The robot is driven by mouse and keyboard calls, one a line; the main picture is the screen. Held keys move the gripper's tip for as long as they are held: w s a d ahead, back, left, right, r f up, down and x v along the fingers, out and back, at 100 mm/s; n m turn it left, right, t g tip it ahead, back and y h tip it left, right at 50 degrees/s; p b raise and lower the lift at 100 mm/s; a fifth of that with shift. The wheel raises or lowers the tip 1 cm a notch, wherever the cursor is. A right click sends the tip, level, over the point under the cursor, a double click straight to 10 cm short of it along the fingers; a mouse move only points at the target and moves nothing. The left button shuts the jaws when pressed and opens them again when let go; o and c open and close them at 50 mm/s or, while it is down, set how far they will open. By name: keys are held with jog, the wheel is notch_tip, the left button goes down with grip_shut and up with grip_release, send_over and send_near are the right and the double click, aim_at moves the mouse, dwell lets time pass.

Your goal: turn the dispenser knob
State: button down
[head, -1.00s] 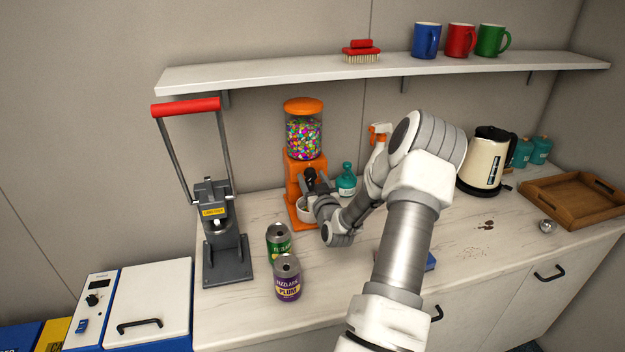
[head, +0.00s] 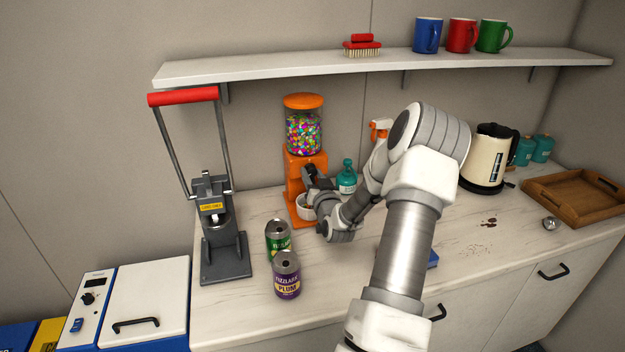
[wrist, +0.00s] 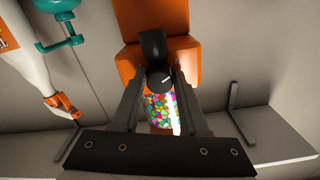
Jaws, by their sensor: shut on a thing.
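The orange dispenser (head: 305,158) stands on the counter against the wall, its clear globe full of colourful candy. Its dark round knob (wrist: 159,79) has a pale pointer line and shows in the wrist view, where the dispenser (wrist: 192,62) appears upside down. My gripper (wrist: 158,84) is shut on the knob, with one grey finger on each side. In the head view my gripper (head: 312,181) is at the dispenser's front and partly hides the knob. A dark spout (wrist: 152,44) is beside the knob in the wrist view. A white bowl (head: 303,208) sits at the dispenser's base.
A green can (head: 278,240) and a purple can (head: 286,277) stand in front. A grey press (head: 224,258) with a red handle is left. A teal bottle (head: 347,180) and a spray bottle (head: 380,130) stand right of the dispenser. A shelf (head: 270,73) runs above.

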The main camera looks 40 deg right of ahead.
jog(key=shift+c, duration=2.2)
grip_release()
jog(key=b+v, duration=0.2)
jog(key=v, duration=1.5)
jog(key=shift+s, duration=0.2)
jog(key=shift+r, duration=0.1)
